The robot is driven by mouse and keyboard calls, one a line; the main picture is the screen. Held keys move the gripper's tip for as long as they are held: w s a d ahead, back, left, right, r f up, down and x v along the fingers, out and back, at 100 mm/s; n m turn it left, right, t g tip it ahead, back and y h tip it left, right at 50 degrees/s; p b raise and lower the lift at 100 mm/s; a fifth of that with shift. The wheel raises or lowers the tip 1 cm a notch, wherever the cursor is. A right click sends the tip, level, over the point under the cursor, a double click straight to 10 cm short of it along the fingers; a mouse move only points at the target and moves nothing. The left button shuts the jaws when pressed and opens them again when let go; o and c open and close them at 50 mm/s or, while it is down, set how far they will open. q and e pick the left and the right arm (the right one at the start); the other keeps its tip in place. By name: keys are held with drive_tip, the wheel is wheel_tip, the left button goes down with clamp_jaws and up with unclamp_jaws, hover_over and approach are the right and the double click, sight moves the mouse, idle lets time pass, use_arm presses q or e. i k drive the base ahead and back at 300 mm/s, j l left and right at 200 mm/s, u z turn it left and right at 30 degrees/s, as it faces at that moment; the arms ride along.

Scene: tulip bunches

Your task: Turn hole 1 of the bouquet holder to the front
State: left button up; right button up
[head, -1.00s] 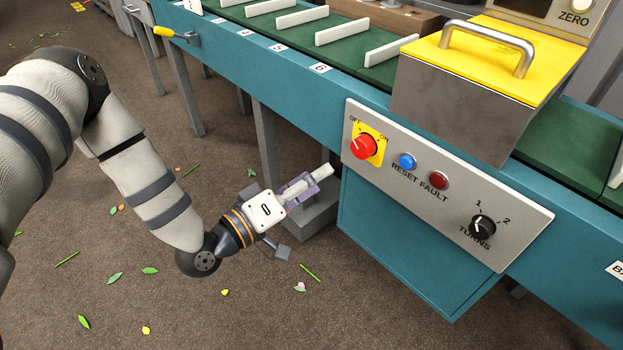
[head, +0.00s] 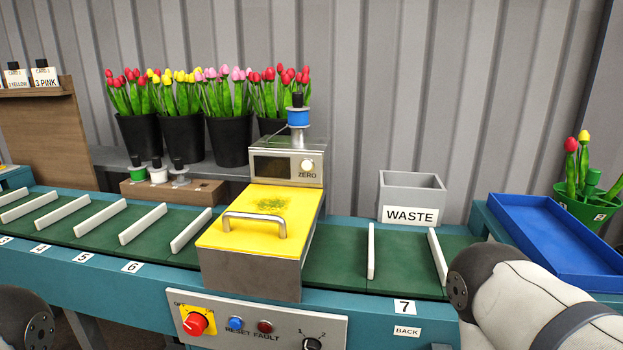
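The bouquet holder is a green pot (head: 582,212) at the far right, behind the blue tray. A red tulip (head: 571,146) and a yellow tulip (head: 584,137) stand upright in it, with green leaves. Small white number labels show on its front and right side. They are too small to read surely, so I cannot tell which hole faces front. The picture's right edge is close to the holder. My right arm reaches in at the lower right, well short of the holder, and its gripper is not in view. My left gripper is also out of view.
A blue tray (head: 548,240) lies before the holder. A grey waste bin (head: 411,196) stands left of it. The green conveyor (head: 335,258) with white dividers runs across, under a machine with a yellow lid (head: 250,237). Buckets of tulips (head: 229,140) stand behind.

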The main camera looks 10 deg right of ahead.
sight(585, 212)
drive_tip(key=z, duration=1.8)
